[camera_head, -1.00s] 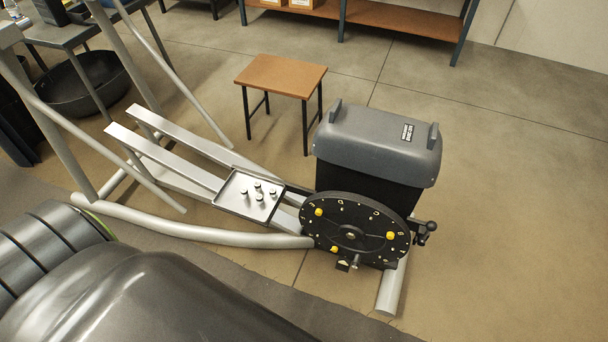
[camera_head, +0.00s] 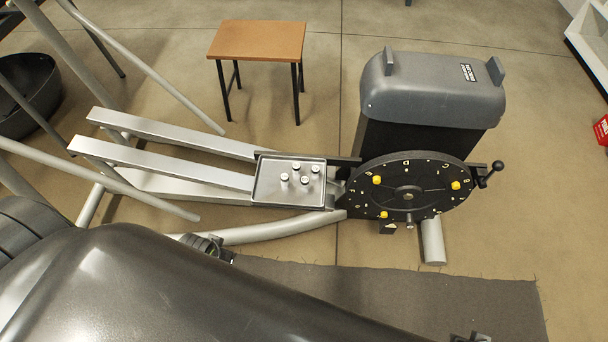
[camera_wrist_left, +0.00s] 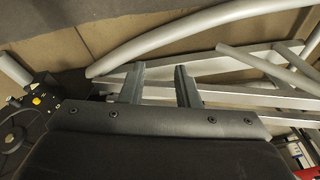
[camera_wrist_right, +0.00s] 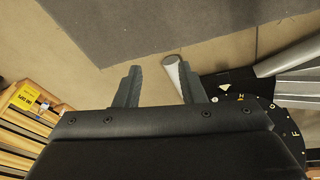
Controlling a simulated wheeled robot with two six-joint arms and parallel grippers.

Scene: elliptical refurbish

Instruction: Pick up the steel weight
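I cannot make out a steel weight for certain in any view. Several small pale cylinders with dark rims (camera_head: 304,180) stand upright on a metal tray (camera_head: 262,188) beside the dark disc; I cannot tell what they are. My left gripper (camera_wrist_left: 158,68) is open and empty, with the machine's grey rails (camera_wrist_left: 215,66) beyond its fingers. My right gripper (camera_wrist_right: 159,68) is open and empty over the floor near the mat. In the head view, a dark gripper part shows at the lower left, well short of the tray.
A brown-topped stool (camera_head: 257,40) stands behind. A grey mat (camera_head: 400,285) lies in front. A black tub (camera_head: 28,95) is at the far left.

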